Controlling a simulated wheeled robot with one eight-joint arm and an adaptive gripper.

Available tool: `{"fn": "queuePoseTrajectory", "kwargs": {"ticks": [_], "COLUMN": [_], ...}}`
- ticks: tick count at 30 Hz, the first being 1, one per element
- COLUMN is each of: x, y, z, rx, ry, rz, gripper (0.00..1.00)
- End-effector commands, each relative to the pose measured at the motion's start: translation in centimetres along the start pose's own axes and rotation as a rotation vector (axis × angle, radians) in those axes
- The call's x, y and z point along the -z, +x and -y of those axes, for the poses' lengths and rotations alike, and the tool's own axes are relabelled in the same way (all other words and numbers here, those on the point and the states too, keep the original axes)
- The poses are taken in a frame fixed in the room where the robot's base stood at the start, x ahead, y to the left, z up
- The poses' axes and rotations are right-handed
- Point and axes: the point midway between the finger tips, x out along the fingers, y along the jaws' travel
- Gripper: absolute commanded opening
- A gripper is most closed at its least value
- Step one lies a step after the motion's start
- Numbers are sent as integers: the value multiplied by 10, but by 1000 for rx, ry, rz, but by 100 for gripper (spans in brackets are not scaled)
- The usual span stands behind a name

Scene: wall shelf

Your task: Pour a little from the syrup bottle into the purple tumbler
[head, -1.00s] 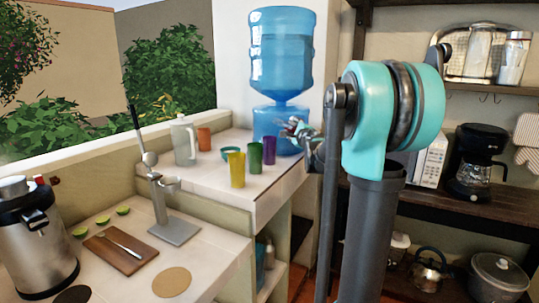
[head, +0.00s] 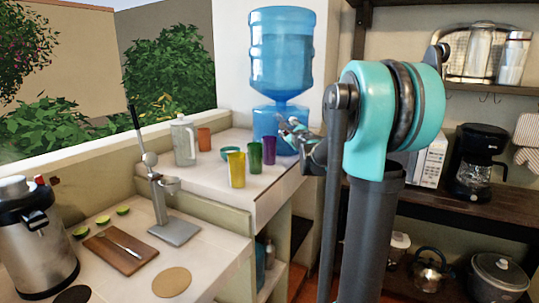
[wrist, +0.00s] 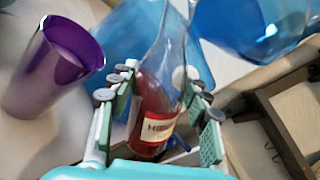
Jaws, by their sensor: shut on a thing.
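The syrup bottle (wrist: 155,112) is clear glass with red syrup low inside and a pale label. My gripper (wrist: 160,86) is shut on it, with fingers on both sides of its body. The purple tumbler (wrist: 45,85) stands left of the bottle in the wrist view, apart from it, with its open rim showing. In the head view the purple tumbler (head: 269,152) stands on the tiled counter, and my gripper (head: 292,130) is just to its right and higher. The bottle is hard to make out there.
The large blue water jug (head: 281,50) is close behind my gripper. The counter edge (head: 265,210) is in front.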

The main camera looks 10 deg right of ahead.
Motion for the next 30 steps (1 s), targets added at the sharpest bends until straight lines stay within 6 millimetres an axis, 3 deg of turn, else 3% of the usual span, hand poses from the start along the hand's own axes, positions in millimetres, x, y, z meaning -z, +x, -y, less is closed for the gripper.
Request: {"fn": "queuePoseTrajectory", "kwargs": {"ticks": [7,19,30], "x": [-3,-23,-25], "y": [0,0,0], "z": [-2,-18,-19], "rx": [-1,0,0], "ry": [44,420,449], "rz": [1,-1,-1], "gripper": [0,0,0]}}
